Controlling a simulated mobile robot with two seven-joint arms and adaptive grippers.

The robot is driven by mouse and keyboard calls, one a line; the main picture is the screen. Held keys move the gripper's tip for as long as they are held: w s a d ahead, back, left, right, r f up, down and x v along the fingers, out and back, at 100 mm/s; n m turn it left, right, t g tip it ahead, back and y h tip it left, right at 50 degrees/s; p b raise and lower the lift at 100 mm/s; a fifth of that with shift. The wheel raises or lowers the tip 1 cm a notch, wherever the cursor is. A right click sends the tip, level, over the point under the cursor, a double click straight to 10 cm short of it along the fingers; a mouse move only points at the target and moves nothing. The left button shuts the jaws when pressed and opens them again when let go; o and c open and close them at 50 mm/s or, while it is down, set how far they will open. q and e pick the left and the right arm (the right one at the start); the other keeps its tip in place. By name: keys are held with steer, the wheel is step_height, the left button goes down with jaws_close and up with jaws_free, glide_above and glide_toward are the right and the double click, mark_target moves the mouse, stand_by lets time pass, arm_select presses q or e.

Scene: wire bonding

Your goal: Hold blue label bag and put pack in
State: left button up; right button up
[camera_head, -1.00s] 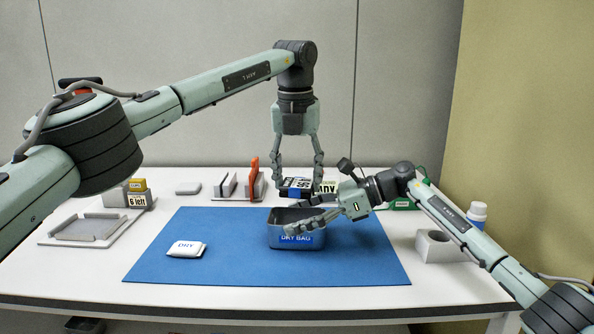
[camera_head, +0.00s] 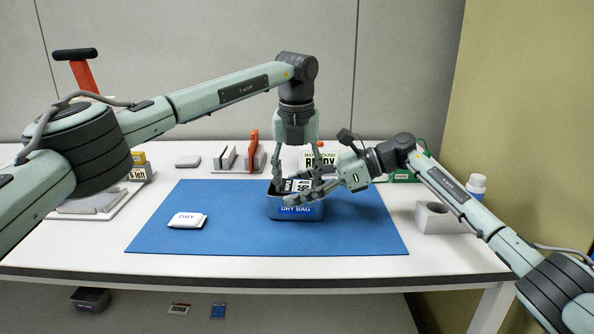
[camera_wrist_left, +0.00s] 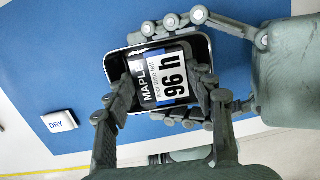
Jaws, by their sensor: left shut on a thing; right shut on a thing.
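The bag (camera_head: 297,212) is an open grey tin-like container with a blue DRY BAG label, standing on the blue mat. The pack (camera_head: 300,186) is dark with a white label; the left wrist view shows MAPLE and 96 h on the pack (camera_wrist_left: 168,82). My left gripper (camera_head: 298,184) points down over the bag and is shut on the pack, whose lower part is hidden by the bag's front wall. My right gripper (camera_head: 303,196) comes from the right and is shut on the bag near its rim; its fingers also show in the left wrist view.
A white DRY pouch (camera_head: 187,220) lies on the mat (camera_head: 230,235) to the left. A READY sign (camera_head: 320,160) and a rack with an orange plate (camera_head: 252,152) stand behind. A grey block (camera_head: 437,218) and a white bottle (camera_head: 476,186) are at right.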

arm_select(q)
steer(key=shift+f, duration=0.3)
steer(key=o, duration=1.2)
steer(key=r, duration=0.4)
steer(key=s+r, duration=0.1)
steer(key=r, duration=0.7)
steer(key=shift+s+a, duration=0.1)
steer(key=shift+s, duration=0.3)
arm_select(e)
steer(key=o, duration=1.2)
